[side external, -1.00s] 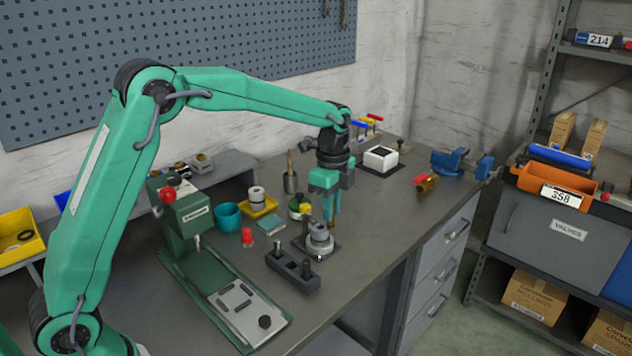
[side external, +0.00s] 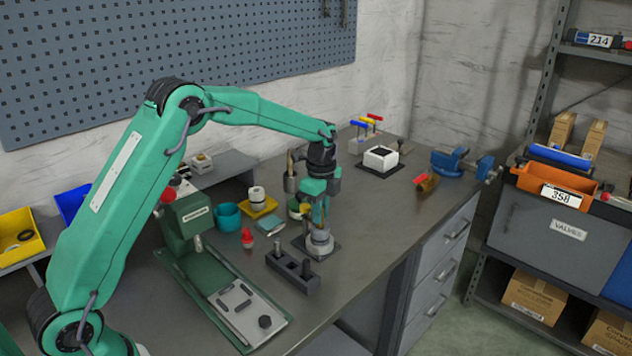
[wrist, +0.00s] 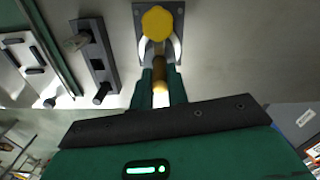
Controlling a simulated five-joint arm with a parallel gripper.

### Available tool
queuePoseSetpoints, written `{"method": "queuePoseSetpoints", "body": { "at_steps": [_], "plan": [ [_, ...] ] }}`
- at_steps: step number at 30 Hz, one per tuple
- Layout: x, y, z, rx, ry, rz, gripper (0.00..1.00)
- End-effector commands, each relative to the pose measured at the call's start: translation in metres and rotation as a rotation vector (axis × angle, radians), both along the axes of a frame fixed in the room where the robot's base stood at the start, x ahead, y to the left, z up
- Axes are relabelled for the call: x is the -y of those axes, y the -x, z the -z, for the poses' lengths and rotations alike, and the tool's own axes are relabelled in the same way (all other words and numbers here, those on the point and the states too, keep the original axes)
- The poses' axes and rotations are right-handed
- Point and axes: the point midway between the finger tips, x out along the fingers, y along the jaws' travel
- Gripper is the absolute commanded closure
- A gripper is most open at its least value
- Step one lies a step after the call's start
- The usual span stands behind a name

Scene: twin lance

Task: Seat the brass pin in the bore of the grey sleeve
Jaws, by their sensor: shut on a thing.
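The grey sleeve (side external: 320,243) stands upright on a dark square plate (side external: 329,252) near the middle of the bench. My gripper (side external: 318,224) points down just over the sleeve. In the wrist view my gripper (wrist: 160,70) is shut on the brass pin (wrist: 159,72), which lies between its two green fingers. Part of the pale sleeve rim (wrist: 176,48) shows by the fingertips. The bore is hidden. I cannot tell whether the pin's lower end is inside the bore or just above it.
A dark rack with pegs (side external: 293,271) stands close by at the front left. Left are a red piece (side external: 247,239), a teal cup (side external: 227,215) and a green press (side external: 188,215).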

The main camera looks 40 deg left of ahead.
Motion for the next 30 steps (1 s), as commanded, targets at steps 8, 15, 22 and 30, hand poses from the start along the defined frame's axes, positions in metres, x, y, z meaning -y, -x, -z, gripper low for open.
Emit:
{"method": "queuePoseSetpoints", "body": {
  "at_steps": [8, 15, 22, 30],
  "plan": [
    [0.0, 0.0, 0.023, 0.0, 0.0, 0.0, 1.0],
    [0.0, 0.001, 0.025, -0.002, 0.0, 0.0, 1.0],
    [0.0, 0.001, 0.032, -0.005, 0.0, 0.0, 1.0],
    [0.0, 0.002, 0.038, -0.006, 0.0, 0.0, 1.0]
  ]
}}
